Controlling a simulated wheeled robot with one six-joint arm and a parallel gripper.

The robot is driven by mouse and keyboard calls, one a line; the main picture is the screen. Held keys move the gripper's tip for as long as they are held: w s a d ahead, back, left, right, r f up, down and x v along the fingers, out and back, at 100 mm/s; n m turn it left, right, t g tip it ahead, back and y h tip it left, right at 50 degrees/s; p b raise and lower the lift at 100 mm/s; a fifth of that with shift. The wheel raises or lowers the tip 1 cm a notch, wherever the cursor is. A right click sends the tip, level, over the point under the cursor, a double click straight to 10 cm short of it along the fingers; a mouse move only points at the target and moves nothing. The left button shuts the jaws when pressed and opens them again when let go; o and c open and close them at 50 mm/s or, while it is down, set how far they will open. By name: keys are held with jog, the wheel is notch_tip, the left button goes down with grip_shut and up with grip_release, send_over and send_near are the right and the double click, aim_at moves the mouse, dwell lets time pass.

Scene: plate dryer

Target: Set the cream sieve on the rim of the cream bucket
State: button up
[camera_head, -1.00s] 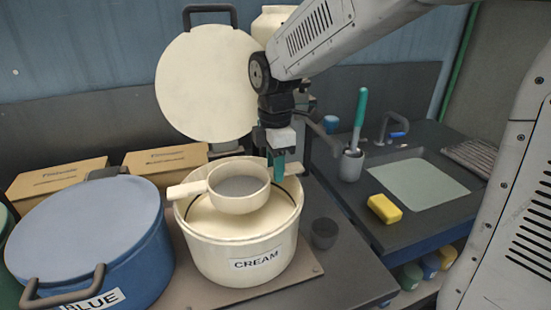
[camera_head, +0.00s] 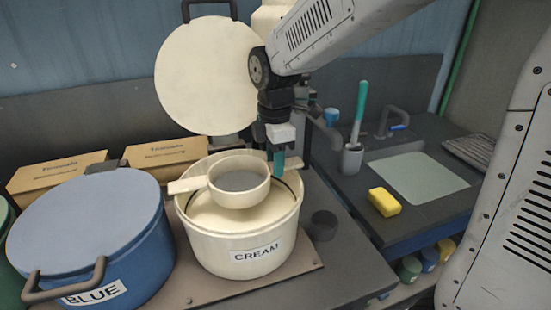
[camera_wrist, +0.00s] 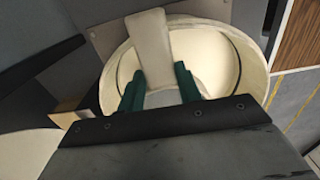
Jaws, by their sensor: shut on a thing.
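The cream sieve (camera_head: 238,199) is a round cream bowl with a grey mesh and flat handles on opposite sides. It is over the open mouth of the cream bucket (camera_head: 225,255), which is labelled CREAM. Its left handle overlaps the bucket's left rim; I cannot tell whether it touches. My gripper (camera_head: 279,163) is above the bucket's back right rim, shut on the sieve's right handle. In the wrist view the teal fingers (camera_wrist: 160,88) stand either side of the cream handle (camera_wrist: 150,45), with the bucket's rim around; my gripper hides part of the sieve.
A blue bucket (camera_head: 135,245) with a lid stands at left. A round cream lid (camera_head: 205,78) is upright behind. Cardboard boxes (camera_head: 165,153) lie at the back. A small dark cup (camera_head: 323,226) is right of the bucket. A yellow sponge (camera_head: 384,201) lies near the sink (camera_head: 410,180).

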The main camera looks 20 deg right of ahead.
jog(key=o, duration=1.1)
notch_tip(320, 180, up, 8)
jog(key=shift+f, duration=0.1)
jog(key=shift+m, duration=0.7)
jog(key=s+d+f+m, duration=0.1)
jog(key=s+d+m, duration=0.1)
jog(key=s+m, duration=0.3)
jog(key=s+d+f+m+t, duration=0.1)
jog(key=s+d+m, duration=0.2)
jog(key=s+m, duration=0.3)
jog(key=s+d+f+m, duration=0.1)
jog(key=s+d+m, duration=0.2)
jog(key=s, duration=0.9)
jog(key=shift+s+d+m, duration=0.15)
jog(key=shift+s+m, duration=0.05)
jog(key=shift+m, duration=0.45)
jog(key=shift+s+d+m, duration=0.1)
jog(key=shift+s+m, duration=0.05)
jog(key=shift+m, duration=0.5)
